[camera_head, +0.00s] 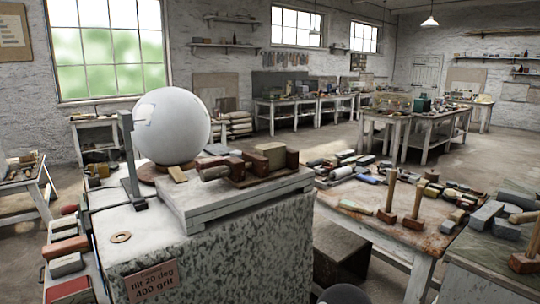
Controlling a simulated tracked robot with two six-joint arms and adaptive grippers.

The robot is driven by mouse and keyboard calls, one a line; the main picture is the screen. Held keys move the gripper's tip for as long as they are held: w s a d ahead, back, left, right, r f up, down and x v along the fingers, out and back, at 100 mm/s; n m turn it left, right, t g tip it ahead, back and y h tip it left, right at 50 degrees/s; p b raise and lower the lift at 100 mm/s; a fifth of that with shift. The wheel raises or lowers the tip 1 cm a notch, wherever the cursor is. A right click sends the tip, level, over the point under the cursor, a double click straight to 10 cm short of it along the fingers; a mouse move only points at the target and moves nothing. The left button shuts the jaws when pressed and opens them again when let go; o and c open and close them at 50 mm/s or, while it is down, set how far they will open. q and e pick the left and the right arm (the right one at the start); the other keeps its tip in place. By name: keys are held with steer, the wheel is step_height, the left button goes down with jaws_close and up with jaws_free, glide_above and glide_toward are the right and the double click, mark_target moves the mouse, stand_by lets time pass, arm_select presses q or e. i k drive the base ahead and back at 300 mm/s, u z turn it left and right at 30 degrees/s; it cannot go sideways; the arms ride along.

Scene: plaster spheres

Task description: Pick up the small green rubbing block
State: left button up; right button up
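A large white plaster sphere (171,126) rests on a round brown base on the speckled stone pedestal (225,246). Neither of my grippers shows in the head view.
An upright grey metal stand (131,160) is beside the sphere. Reddish-brown blocks (270,154) sit on a raised slab (236,198). The brown-topped table (350,212) holds several blocks and wooden-handled tools. Open floor (345,147) lies behind it.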

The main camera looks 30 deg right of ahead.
mark_target(73, 233)
steer(key=z, duration=1.3)
steer(key=i, duration=0.1)
steer(key=u, duration=2.8)
steer(key=i, duration=4.55)
steer(key=z, duration=0.7)
